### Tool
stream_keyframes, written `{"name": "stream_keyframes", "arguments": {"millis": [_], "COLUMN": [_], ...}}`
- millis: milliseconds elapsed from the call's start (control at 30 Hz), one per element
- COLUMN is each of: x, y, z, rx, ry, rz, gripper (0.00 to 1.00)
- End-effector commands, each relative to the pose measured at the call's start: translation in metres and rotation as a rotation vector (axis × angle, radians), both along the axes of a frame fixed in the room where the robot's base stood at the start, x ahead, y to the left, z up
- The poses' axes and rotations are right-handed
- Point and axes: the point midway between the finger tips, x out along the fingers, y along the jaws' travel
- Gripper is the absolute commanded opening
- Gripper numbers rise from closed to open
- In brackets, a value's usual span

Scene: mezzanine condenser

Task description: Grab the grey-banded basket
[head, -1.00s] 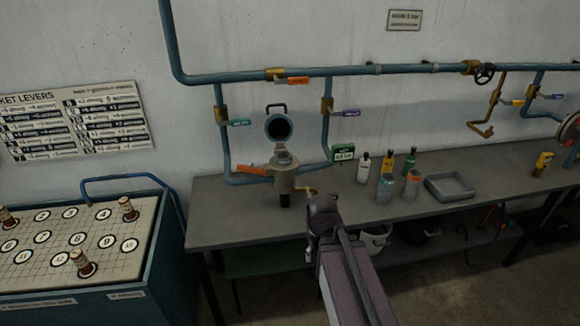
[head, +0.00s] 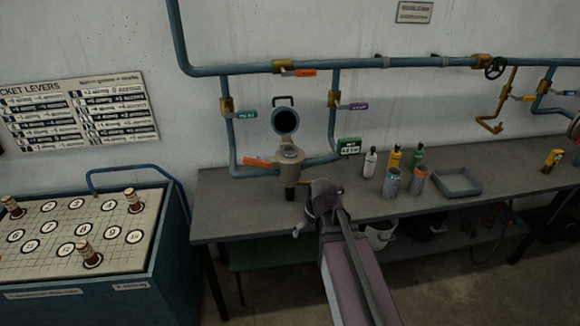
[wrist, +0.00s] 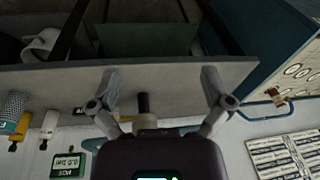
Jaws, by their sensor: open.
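Two mesh cylinder baskets stand side by side on the bench. The left basket also shows at the left edge of the wrist view (wrist: 14,106), which is upside down. My gripper (head: 318,208) is by the bench's front edge, left of both baskets and apart from them. In the wrist view its two fingers (wrist: 160,74) are spread wide with nothing held between them.
A strainer housing (head: 290,160) with a raised lid (head: 285,121) stands on the bench (head: 235,215) behind my gripper. Several bottles (head: 394,157) stand behind the baskets. A grey tray (head: 458,183) is to their right. A teal lever cabinet (head: 170,240) stands at left.

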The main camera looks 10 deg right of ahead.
Motion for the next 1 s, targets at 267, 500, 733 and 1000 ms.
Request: {"name": "stream_keyframes", "arguments": {"millis": [267, 500, 733, 1000], "x": [0.137, 0.24, 0.282, 0.286], "y": [0.002, -0.03, -0.059, -0.063], "z": [0.022, 0.063, 0.087, 0.091], "rx": [0.189, 0.215, 0.175, 0.165], "ry": [-0.412, -0.803, -0.989, -1.015], "rz": [0.172, 0.208, 0.181, 0.174], "gripper": [1.0, 1.0, 1.0, 1.0]}}
